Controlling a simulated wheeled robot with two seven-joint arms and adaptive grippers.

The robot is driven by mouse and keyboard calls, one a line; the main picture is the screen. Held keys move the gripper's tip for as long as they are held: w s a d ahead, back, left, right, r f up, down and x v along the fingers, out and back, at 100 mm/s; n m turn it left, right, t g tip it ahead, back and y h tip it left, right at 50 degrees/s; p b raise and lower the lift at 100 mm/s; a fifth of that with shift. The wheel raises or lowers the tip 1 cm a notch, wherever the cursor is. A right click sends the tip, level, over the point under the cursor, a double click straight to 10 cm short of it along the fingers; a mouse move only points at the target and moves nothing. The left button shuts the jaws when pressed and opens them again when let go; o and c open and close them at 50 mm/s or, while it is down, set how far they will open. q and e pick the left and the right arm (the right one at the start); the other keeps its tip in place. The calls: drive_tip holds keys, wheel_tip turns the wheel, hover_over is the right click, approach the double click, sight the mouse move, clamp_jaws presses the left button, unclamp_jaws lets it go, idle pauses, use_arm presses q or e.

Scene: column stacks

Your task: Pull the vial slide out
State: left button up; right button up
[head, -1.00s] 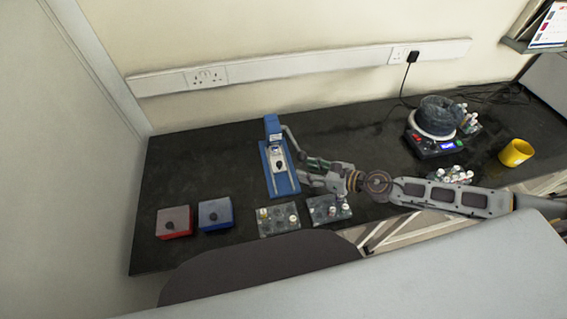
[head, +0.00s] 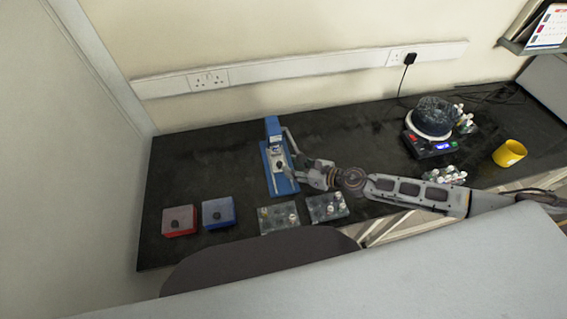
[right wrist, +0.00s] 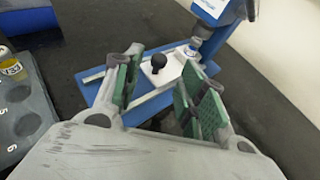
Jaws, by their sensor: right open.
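The vial slide is a white plate (right wrist: 160,68) with a black round knob (right wrist: 158,61), set on the blue base of a press-like device (head: 272,126). A white-capped vial (right wrist: 190,51) stands on the slide behind the knob, under the device's head. My right gripper (head: 289,158) is at the right side of the device in the head view. In the right wrist view its green-padded fingers (right wrist: 158,92) are apart and empty, with the knob beyond and between them, not touching. My left gripper is not in view.
A red box (head: 179,221) and a blue box (head: 217,212) stand at the front left. Vial racks (head: 279,218) lie in front of the device. The bench behind is clear.

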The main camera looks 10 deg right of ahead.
sight(284, 165)
drive_tip(key=shift+p+x, duration=0.6)
drive_tip(key=shift+x, duration=1.95)
clamp_jaws()
